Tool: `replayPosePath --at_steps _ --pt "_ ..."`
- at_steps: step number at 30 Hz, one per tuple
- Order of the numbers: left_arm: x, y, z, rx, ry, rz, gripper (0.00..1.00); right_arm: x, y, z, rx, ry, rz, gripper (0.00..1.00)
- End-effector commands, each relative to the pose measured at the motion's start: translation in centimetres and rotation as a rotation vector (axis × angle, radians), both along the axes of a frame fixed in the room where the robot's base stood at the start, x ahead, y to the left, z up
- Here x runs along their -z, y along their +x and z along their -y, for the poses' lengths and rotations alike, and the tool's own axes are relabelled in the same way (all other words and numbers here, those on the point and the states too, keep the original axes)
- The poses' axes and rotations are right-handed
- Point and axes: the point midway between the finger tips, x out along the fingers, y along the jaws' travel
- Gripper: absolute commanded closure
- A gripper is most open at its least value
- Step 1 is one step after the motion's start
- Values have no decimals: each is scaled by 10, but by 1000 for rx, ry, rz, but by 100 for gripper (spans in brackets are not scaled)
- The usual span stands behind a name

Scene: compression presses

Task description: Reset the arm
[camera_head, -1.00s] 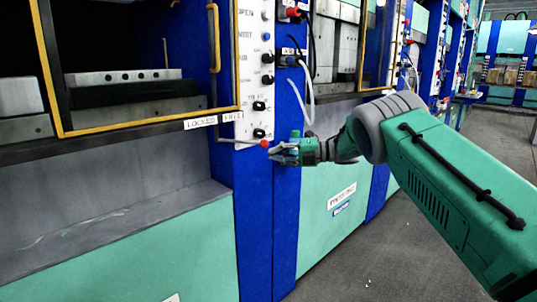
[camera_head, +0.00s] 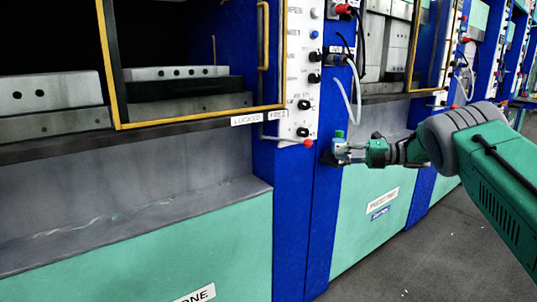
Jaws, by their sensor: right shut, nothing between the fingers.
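My right arm (camera_head: 480,165) is green and grey and comes in from the right. My right gripper (camera_head: 338,153) is shut and empty, in front of the blue post between two presses. It is to the right of a red-knobbed lever (camera_head: 307,143) and appears apart from it. The lever's thin rod runs left below the control panel, near the "LOCKED" and "FREE" labels (camera_head: 258,118). My left gripper is not in view.
The near press has a yellow-framed door (camera_head: 190,119) and a white control panel (camera_head: 303,75) with several black knobs. White hoses (camera_head: 347,95) hang on the blue post. More presses stand to the right. Grey floor (camera_head: 400,262) is free at the lower right.

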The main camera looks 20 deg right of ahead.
Motion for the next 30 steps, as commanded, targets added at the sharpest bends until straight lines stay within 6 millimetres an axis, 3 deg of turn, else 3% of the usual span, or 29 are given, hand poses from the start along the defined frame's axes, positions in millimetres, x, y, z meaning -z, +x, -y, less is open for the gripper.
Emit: replayPosePath --at_steps 5,8,11,13,16,20,24,26,30 --pt "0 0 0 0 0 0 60 5 2 -2 17 25 -15 100" --pt "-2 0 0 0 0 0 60 24 10 -14 91 123 -80 100" --pt "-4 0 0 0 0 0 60 65 18 -34 233 299 -220 100" --pt "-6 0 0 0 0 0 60 105 16 -53 365 444 -360 100" --pt "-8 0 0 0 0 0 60 172 -4 -81 566 629 -589 100" --pt "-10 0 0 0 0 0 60 249 -56 -116 809 790 -867 100" --pt "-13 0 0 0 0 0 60 315 -135 -151 1060 884 -1135 100" --pt "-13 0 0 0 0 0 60 336 -174 -165 1169 903 -1241 100" --pt "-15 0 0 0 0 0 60 368 -272 -194 1428 906 -1456 100"
